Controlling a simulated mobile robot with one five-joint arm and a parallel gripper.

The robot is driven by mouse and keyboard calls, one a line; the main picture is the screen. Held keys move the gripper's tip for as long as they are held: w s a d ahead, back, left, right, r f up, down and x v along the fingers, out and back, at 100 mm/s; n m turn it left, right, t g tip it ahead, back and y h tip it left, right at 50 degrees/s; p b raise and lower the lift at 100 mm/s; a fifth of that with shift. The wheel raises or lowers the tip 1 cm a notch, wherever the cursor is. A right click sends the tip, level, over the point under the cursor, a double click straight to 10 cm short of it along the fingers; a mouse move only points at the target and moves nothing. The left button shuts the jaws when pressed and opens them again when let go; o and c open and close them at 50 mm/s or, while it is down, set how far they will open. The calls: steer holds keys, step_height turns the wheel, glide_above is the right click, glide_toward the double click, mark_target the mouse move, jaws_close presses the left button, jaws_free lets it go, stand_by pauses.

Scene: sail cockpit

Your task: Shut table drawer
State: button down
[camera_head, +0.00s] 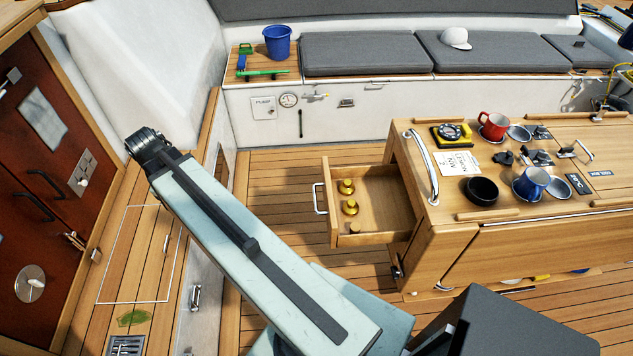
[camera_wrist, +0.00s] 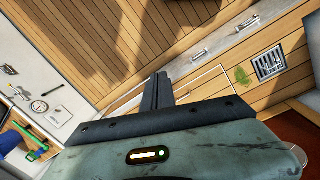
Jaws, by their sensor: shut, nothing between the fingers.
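The table drawer (camera_head: 388,207) stands pulled out from the left end of the wooden cockpit table (camera_head: 440,225) in the head view. Its front, with a white bar handle (camera_head: 318,198), faces left. Several brass pieces (camera_head: 350,207) lie inside it. My gripper (camera_wrist: 160,78) shows in the wrist view with its fingers together and nothing between them, above the wooden floor. In the head view my arm reaches up and left, well apart from the drawer, and the fingers cannot be made out there. The drawer does not show in the wrist view.
The table top carries mugs (camera_head: 494,125), a black bowl (camera_head: 481,190) and a compass (camera_head: 452,133). A bench with grey cushions (camera_head: 365,54) and a blue bucket (camera_head: 277,42) runs along the back. The plank floor (camera_head: 275,180) left of the drawer is clear.

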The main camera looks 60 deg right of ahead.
steer(key=s+d+f+n+g+b, duration=0.15)
steer(key=s+d, duration=0.35)
steer(key=d, duration=0.6)
steer(key=s+d+f+n+g+h+b, duration=0.15)
steer(key=s+d, duration=0.35)
steer(key=d, duration=0.5)
steer(key=s+d+f+n+b, duration=0.15)
steer(key=s+d, duration=0.35)
steer(key=d, duration=0.6)
steer(key=s+d+f+b, duration=0.4)
steer(key=s+f+b, duration=0.2)
steer(key=f+b, duration=0.3)
steer(key=shift+d, duration=0.2)
steer(key=shift+a, duration=0.1)
